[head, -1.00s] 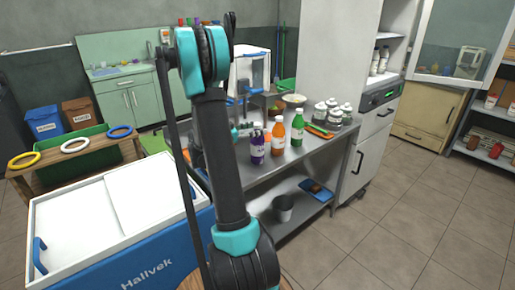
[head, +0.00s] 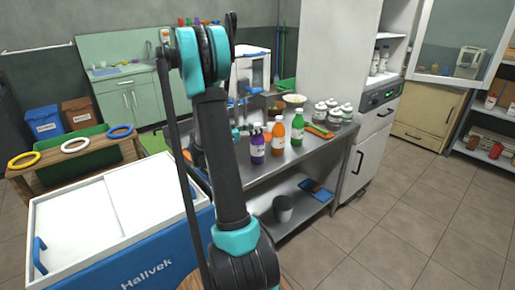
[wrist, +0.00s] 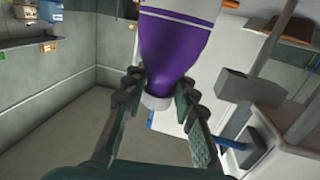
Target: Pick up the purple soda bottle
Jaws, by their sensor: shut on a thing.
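The purple soda bottle (head: 257,149) stands upright on the steel table, at the left of a row with an orange bottle and a green one. In the wrist view the purple bottle (wrist: 174,48) shows its purple shoulder, part of its white label and its pale cap. My gripper (wrist: 161,84) is shut on it, one finger on each side of its neck just above the cap in the picture. In the head view my gripper (head: 259,128) is small at the bottle's top, and my arm hides part of the table to its left.
The orange bottle (head: 278,132) and green bottle (head: 298,126) stand close to the right. Several lidded jars (head: 334,112) are farther right on the table (head: 291,156). A blue and white chest (head: 110,222) is at front left. Open floor lies at the right.

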